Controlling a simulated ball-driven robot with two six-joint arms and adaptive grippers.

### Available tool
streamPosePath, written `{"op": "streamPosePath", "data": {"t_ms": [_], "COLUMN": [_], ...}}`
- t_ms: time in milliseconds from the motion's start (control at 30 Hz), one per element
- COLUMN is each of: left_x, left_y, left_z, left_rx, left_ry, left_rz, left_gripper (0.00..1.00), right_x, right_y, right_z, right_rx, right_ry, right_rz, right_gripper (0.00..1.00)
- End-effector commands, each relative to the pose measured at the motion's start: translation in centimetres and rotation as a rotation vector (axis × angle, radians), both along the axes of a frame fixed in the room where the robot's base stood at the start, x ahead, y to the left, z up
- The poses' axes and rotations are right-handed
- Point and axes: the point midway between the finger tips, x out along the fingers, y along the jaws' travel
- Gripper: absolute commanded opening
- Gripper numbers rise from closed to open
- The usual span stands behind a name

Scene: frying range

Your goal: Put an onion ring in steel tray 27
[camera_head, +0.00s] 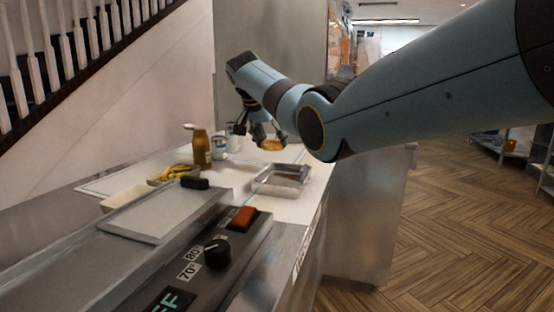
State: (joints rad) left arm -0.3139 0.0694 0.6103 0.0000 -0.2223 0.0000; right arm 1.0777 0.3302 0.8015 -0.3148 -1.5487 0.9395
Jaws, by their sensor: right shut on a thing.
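My right gripper (263,135) reaches over the counter from the right. It is shut on a golden-brown onion ring (272,145), held above the counter. A shallow steel tray (268,188) stands on the white counter below and slightly in front of the gripper. I cannot read a number on it. The inside of the tray shows only in part. My left gripper is not in view.
A brown bottle (201,149), a can (219,147) and a container with yellow food (172,175) stand at the back left. A fryer panel with a black knob (217,253) and a red switch (243,219) fills the front. A pale container (125,198) sits left.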

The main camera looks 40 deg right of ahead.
Motion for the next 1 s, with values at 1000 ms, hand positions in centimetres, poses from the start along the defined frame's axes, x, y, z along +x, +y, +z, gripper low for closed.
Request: {"op": "streamPosePath", "data": {"t_ms": [1000], "left_x": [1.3], "left_y": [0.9], "left_z": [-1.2], "left_rx": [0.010], "left_ry": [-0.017], "left_rz": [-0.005], "left_gripper": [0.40], "right_x": [-6.6], "right_y": [3.9], "right_z": [-8.8], "right_rx": [0.001], "right_ry": [0.000], "right_rz": [0.000], "right_gripper": [0.39]}}
